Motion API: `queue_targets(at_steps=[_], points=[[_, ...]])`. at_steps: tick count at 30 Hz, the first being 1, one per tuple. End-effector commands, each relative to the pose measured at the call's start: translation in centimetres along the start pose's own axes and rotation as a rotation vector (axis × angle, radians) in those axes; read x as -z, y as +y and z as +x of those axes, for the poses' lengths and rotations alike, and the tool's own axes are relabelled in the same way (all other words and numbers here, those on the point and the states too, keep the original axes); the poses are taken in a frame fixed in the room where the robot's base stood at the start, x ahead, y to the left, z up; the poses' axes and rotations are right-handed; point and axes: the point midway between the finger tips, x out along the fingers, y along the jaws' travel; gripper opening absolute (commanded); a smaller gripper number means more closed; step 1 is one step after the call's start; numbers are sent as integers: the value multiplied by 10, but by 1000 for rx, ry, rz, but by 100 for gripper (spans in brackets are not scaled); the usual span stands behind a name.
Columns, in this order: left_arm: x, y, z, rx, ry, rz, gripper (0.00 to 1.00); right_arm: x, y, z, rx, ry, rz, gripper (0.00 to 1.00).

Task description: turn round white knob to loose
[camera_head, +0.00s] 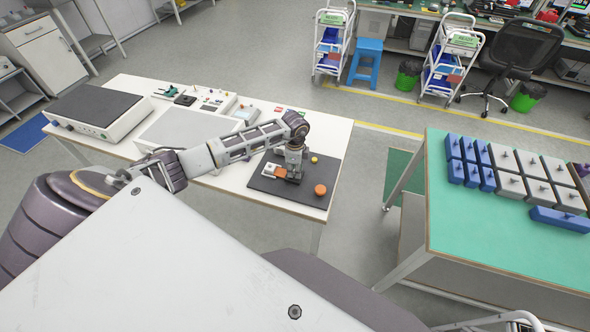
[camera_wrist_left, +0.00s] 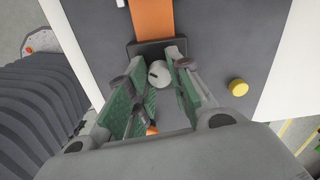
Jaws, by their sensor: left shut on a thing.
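The round white knob (camera_wrist_left: 159,74) shows in the left wrist view at the end of a dark block, in front of an orange strip (camera_wrist_left: 153,20). My left gripper (camera_wrist_left: 157,82) has its green-padded fingers on both sides of the knob and is shut on it. In the head view, my left gripper (camera_head: 293,165) points down over the dark mat (camera_head: 265,188) and hides the knob there. My right gripper is out of view.
On the mat are an orange round piece (camera_head: 320,190) and a yellow button (camera_head: 314,160), which also shows in the wrist view (camera_wrist_left: 238,87). A white box (camera_head: 190,130) stands left on the white table (camera_head: 335,140). A green table (camera_head: 480,235) holds several boxes at right.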

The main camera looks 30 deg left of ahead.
Motion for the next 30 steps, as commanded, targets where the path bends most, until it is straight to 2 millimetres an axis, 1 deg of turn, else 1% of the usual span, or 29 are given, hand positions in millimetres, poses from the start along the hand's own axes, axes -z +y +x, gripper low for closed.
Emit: queue_targets(at_steps=[1, 2, 6, 7, 16, 20, 26, 30], points=[[0, -1, -1, 3, 0, -1, 0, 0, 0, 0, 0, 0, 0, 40], [0, -1, -1, 3, 0, -1, 24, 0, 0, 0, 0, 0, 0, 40], [0, -1, -1, 2, 0, 0, 42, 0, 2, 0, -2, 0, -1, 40], [0, -1, -1, 2, 0, 0, 44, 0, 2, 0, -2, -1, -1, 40], [0, 0, 0, 1, 0, 1, 44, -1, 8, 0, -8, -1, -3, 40], [0, 0, -3, 1, 0, 1, 44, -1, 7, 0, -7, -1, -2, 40], [0, -1, -17, 3, 1, 1, 44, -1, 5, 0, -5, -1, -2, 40], [0, -1, -34, 3, 1, 2, 44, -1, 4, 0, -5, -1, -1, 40]])
